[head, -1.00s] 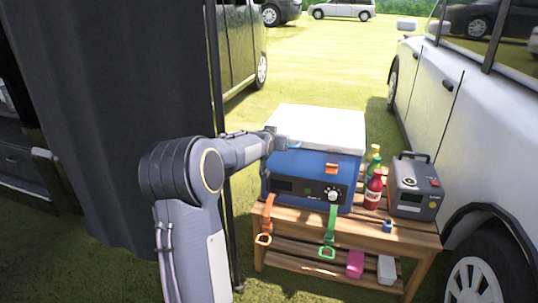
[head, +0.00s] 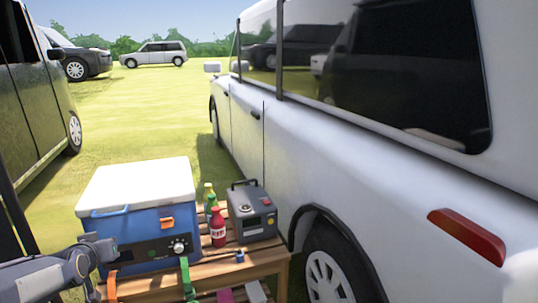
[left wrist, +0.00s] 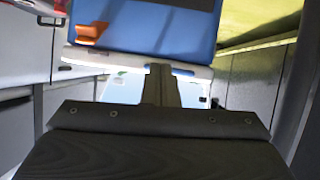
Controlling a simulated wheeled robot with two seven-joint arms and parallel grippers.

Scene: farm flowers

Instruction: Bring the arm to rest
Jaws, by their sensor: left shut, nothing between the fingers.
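My left arm comes in at the lower left of the head view, with its left gripper (head: 104,246) at the left front of a blue cooler box with a white lid (head: 140,182). I cannot tell whether it touches the box. In the left wrist view the fingers (left wrist: 160,85) are closed together with nothing between them. The cooler's blue side (left wrist: 150,30) and its orange latch (left wrist: 92,33) fill the upper part of that view. My right gripper is not in view.
The cooler stands on a slatted wooden table (head: 265,258) with a red bottle (head: 217,228), a green bottle (head: 210,205) and a grey device (head: 252,213). Green (head: 187,279) and orange (head: 112,286) straps hang in front. A white car (head: 350,150) is close on the right. Grass (head: 150,115) lies open behind.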

